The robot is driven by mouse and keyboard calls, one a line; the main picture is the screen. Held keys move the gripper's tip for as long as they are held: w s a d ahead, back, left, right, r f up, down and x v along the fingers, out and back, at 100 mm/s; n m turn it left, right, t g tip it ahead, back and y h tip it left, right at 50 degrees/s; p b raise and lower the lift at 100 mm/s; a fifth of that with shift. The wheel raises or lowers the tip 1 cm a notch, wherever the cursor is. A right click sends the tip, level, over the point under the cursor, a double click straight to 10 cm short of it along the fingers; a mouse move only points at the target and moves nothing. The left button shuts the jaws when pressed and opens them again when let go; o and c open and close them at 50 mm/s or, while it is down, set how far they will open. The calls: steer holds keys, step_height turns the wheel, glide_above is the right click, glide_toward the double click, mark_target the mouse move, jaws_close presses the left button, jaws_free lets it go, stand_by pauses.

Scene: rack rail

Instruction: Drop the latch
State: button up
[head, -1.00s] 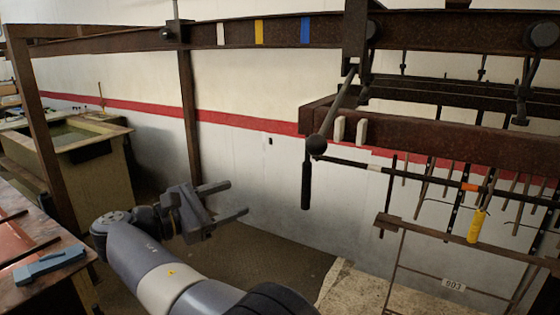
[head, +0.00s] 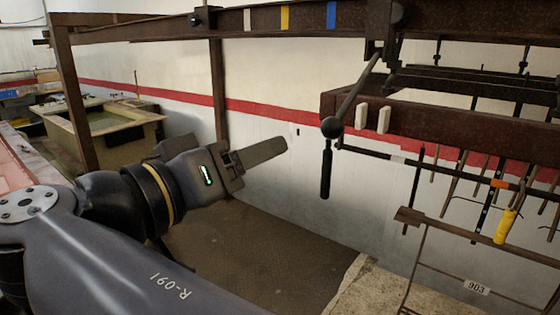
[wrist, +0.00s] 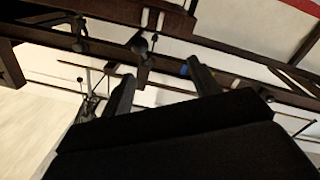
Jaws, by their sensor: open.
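The latch is a dark lever with a round ball (head: 331,127) and a black handle (head: 326,170) hanging straight down, at the end of a rusty beam (head: 450,128). A slanted rod runs from the ball up to the overhead rail. My gripper (head: 275,150) is left of the handle, apart from it, pointing right and slightly up. In the head view its fingers overlap edge-on. In the wrist view, my gripper (wrist: 162,85) is open and empty, with the ball (wrist: 138,43) and handle (wrist: 143,68) showing beyond and between the fingertips.
Two pale blocks (head: 373,118) sit on the beam beside the ball. The overhead rail (head: 295,17) carries white, yellow and blue bands. A rack (head: 430,222) with hanging rods and a yellow-handled item (head: 506,225) stands right. A tank (head: 100,130) is at left. Floor below is clear.

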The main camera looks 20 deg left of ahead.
mark_target(326, 131)
steer(key=s+d+r+m+y, duration=0.1)
steer(key=s+d+m, duration=0.2)
steer(key=d+m, duration=0.15)
steer(key=shift+m+t, duration=0.25)
steer(key=shift+t, duration=0.05)
steer(key=x, duration=0.9)
steer(key=a+x, duration=0.1)
steer(key=x, duration=0.4)
steer(key=shift+w+r, duration=0.1)
steer(key=shift+w, duration=0.1)
steer(key=shift+c, duration=0.4)
steer(key=c, duration=0.8)
